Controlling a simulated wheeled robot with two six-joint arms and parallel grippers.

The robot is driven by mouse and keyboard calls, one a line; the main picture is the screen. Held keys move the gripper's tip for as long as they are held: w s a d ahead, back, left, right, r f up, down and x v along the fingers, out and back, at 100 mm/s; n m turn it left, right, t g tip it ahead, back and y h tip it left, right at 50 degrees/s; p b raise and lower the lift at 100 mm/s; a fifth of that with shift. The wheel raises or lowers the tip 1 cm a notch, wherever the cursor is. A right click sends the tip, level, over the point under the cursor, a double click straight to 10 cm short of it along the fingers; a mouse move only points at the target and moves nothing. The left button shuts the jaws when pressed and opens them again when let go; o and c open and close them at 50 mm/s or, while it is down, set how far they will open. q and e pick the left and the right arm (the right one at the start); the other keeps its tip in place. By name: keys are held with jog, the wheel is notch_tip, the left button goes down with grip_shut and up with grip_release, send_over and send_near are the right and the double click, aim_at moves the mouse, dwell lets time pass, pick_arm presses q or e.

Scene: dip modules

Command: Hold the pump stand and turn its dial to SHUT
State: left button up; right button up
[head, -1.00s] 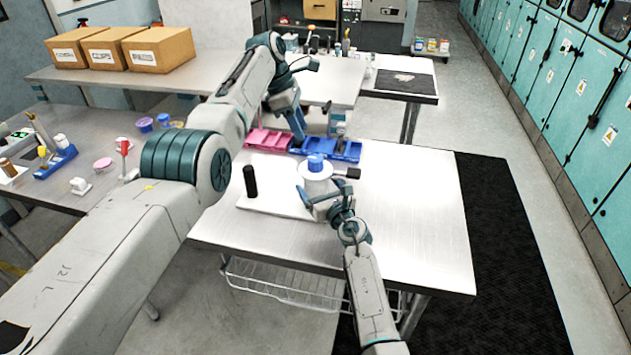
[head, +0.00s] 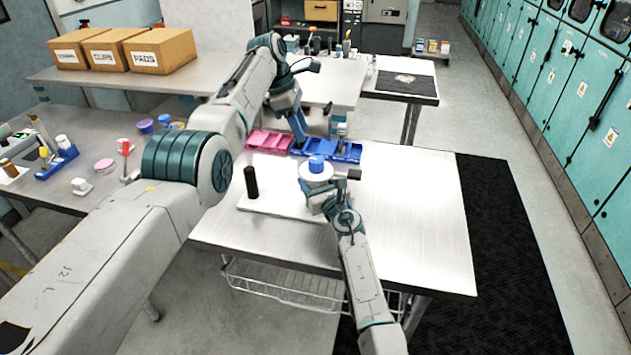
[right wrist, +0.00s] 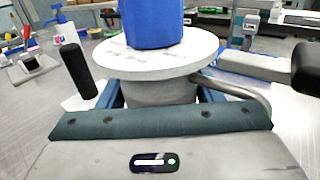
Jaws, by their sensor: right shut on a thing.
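The pump stand has a white base plate (head: 275,199), an upright black post (head: 251,182) at its left and a round body with a white disc (head: 317,171) and a blue dial knob (head: 316,162) on top. My right gripper (head: 313,198) is shut around the grey body under the disc; in the right wrist view its blue fingers flank that body (right wrist: 150,92). The disc's markings are too small to read. My left gripper (head: 299,138) is behind the stand, beside the blue tray, apart from the knob; its jaw opening is not clear.
A black-ended lever (head: 354,174) sticks out right of the round body. A pink tray (head: 268,141) and a blue tray (head: 345,151) lie along the table's far edge. The table's right part (head: 420,215) is clear.

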aim_at(310, 165)
dwell(0.4)
pick_arm(q)
jog(key=o, duration=0.3)
jog(key=shift+o, duration=0.9)
jog(key=shift+f, duration=0.2)
jog(key=f+h, duration=0.1)
jog(key=h, duration=0.1)
jog(key=w+d+f+n+t+h, duration=0.1)
jog(key=f, duration=0.1)
jog(key=d+f+t+h, duration=0.1)
jog(key=h, duration=0.1)
jog(key=shift+w+f+n+h, duration=0.2)
jog(key=shift+f+n+h, duration=0.1)
jog(key=shift+f, duration=0.1)
jog(key=shift+s+a+f+n+t+h, duration=0.1)
jog(key=shift+f+n+t+h, duration=0.2)
jog(key=shift+t+h, duration=0.25)
jog(key=s+a+f+n+t+h, duration=0.4)
jog(key=s+a+f+n+t, duration=0.1)
jog(key=s+a+n+t, duration=0.3)
jog(key=shift+m, duration=0.6)
jog(key=x, duration=1.1)
jog(key=shift+s+d, duration=0.15)
jog(key=shift+d, duration=0.45)
jog(key=shift+c, duration=0.5)
